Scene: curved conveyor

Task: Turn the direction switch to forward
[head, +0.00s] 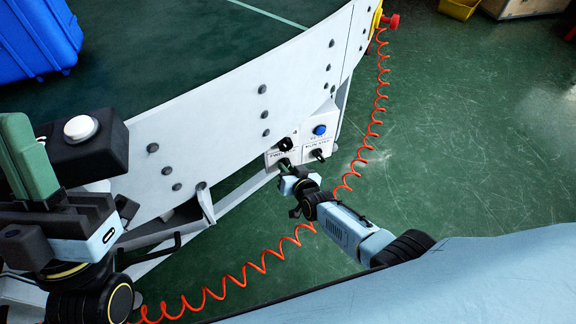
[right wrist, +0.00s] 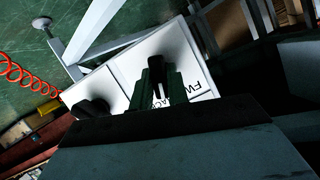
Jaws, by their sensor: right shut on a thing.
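The control panel (head: 300,146) is a pale plate low on the conveyor's outer side, with a blue button (head: 319,130) and black knobs. My right gripper (head: 286,168) reaches the panel's lower left part and mostly covers the knob there. In the right wrist view its green fingers are shut on the black direction switch (right wrist: 157,68). Letters starting "FW" show on the panel beside the fingers, partly hidden. Which mark the switch points to I cannot tell. My left gripper (head: 28,150) has green fingers and is raised at the far left, away from the panel; its opening is unclear.
Another black knob (head: 317,155) sits right of the gripped switch; one upper knob (head: 285,144) is above. A coiled orange hose (head: 345,185) hangs around the right arm. The conveyor's white side wall (head: 225,115) runs along the left. A blue bin (head: 38,38) stands behind.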

